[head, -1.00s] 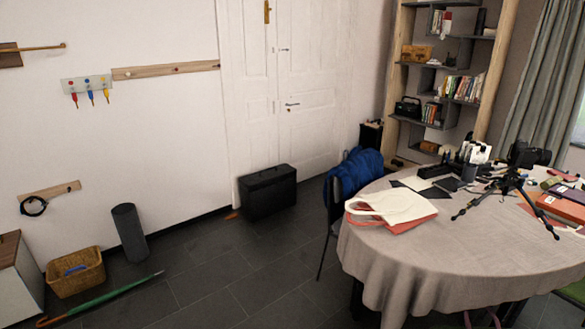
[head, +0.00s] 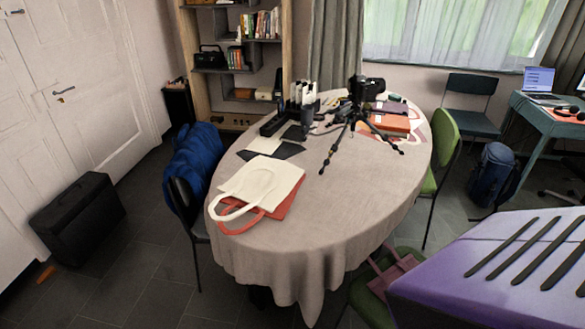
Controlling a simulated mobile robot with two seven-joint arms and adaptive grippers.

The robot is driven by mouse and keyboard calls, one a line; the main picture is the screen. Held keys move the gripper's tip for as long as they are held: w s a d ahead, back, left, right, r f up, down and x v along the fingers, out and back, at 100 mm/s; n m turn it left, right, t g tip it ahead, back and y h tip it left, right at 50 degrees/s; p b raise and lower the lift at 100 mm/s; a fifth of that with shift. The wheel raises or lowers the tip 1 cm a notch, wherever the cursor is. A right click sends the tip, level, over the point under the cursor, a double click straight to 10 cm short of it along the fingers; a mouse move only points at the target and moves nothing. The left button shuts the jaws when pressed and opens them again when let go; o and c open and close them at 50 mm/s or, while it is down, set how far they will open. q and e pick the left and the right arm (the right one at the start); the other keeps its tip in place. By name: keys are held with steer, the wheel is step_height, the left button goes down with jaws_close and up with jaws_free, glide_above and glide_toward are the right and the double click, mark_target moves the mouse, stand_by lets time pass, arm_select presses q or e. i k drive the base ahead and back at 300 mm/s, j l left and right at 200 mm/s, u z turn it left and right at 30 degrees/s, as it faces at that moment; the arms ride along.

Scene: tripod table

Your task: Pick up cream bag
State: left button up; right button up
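The cream bag (head: 268,182) lies flat on the left front part of the oval table. Its looped handles point toward the table's left edge. It lies on top of a red-orange bag (head: 283,208), whose edge and handle stick out below it. Neither of my grippers shows in the head view, so nothing is seen touching the bag.
The table (head: 330,215) has a pale cloth. A tripod with a camera (head: 366,90), dark sheets and books stand farther back. A chair with a blue jacket (head: 195,160) is at its left, a green chair (head: 443,150) at its right. Floor is free at front left.

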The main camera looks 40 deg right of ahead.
mark_target(263, 182)
steer(key=i+l+z, duration=0.1)
steer(key=i+z, duration=0.3)
steer(key=i, duration=0.65)
